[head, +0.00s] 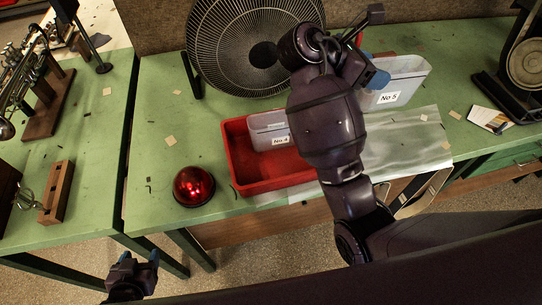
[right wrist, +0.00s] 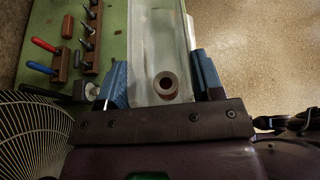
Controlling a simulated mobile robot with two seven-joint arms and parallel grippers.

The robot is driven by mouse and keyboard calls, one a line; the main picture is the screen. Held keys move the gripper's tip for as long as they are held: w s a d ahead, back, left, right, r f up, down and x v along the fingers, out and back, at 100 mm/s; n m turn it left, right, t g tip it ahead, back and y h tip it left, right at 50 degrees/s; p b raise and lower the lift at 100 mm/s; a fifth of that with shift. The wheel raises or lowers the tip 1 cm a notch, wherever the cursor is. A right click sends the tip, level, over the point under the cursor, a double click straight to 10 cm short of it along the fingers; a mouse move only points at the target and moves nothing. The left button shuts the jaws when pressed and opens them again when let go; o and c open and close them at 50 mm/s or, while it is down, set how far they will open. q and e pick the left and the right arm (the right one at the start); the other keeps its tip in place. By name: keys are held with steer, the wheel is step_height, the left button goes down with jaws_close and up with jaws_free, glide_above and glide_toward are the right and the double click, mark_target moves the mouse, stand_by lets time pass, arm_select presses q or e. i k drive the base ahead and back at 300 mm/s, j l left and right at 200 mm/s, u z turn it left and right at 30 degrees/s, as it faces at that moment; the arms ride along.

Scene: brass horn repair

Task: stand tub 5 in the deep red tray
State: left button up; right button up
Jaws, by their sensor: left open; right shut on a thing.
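Tub 5 (head: 408,78), a pale translucent tub labelled "No 5", is right of the fan in the head view. My right gripper (head: 376,76) is shut on it at its left end, partly hidden by my arm. In the right wrist view the tub (right wrist: 158,35) lies between the blue fingers, with a round grey ring-like thing inside. I cannot tell whether it touches the bench. The deep red tray (head: 243,172) lies left of my right arm, which covers its right end. Tub 4 (head: 262,136) stands in its back part. My left gripper (head: 132,270) is open and empty, low at left.
A large fan (head: 235,45) stands behind the tray. A red dome lamp (head: 193,186) sits just left of it. A shiny sheet (head: 410,140) covers the bench at right. The tray's front part looks clear. Tools in wooden holders (right wrist: 62,62) show in the right wrist view.

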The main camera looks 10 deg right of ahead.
mark_target(287, 168)
steer(key=j, duration=0.65)
steer(key=k+j, duration=0.1)
steer(key=j, duration=0.55)
